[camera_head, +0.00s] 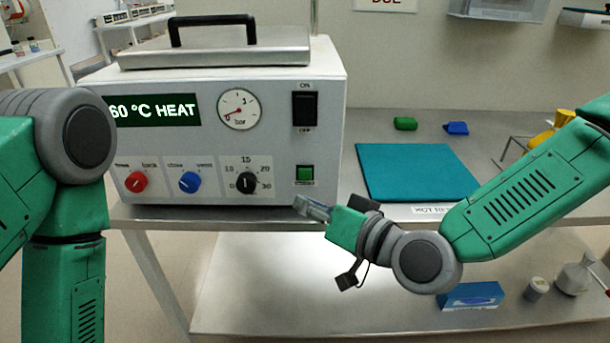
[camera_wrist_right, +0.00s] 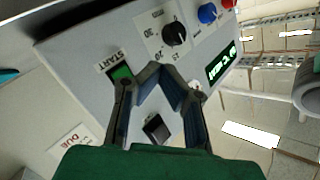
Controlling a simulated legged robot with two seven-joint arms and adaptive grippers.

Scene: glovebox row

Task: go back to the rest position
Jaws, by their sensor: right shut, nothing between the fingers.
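My right gripper (camera_head: 312,208) is shut and empty, just in front of the lower right of the white oven-like machine (camera_head: 200,85). The wrist view shows its fingertips (camera_wrist_right: 157,72) together, with the machine's front panel beyond. A green START button (camera_head: 304,174) and a black timer knob (camera_head: 247,183) are on that panel, close to the fingers in the picture. I cannot tell whether the fingers touch the panel. My left arm comes in at the left edge and bends down; its gripper is out of view.
The machine's display (camera_head: 153,110) reads 60 °C HEAT and its gauge (camera_head: 238,109) needle points near zero. A teal mat (camera_head: 415,172) lies on the bench to the right, with green (camera_head: 405,123) and blue (camera_head: 456,128) items behind. A blue box (camera_head: 471,296) is on the lower shelf.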

